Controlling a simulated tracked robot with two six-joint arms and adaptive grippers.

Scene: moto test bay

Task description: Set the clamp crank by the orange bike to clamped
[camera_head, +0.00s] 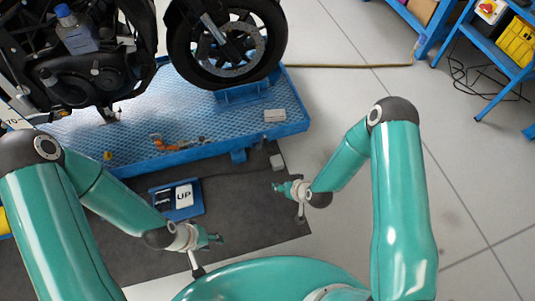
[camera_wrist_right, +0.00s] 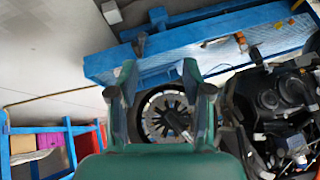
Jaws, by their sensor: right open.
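A dark motorcycle (camera_head: 85,70) stands on a blue lift platform (camera_head: 200,125); I see no clear orange bodywork. Its wheel (camera_head: 228,50) rests by a blue wheel holder (camera_head: 240,93). I cannot make out which part is the clamp crank; a small blue block (camera_head: 238,155) juts from the lift's near side. My right gripper (camera_head: 280,187) is over the floor mat, apart from the lift. In the right wrist view its open, empty fingers (camera_wrist_right: 158,75) frame the wheel (camera_wrist_right: 168,115) beyond. My left gripper (camera_head: 214,238) is below the UP panel; its opening is unclear.
A blue panel marked UP (camera_head: 184,197) lies on the dark mat (camera_head: 245,210). Orange hardware (camera_head: 170,143) and a grey block (camera_head: 274,115) are on the platform. Another grey block (camera_head: 277,161) is beside it. Blue shelving (camera_head: 490,55) stands right; the floor between is mostly clear.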

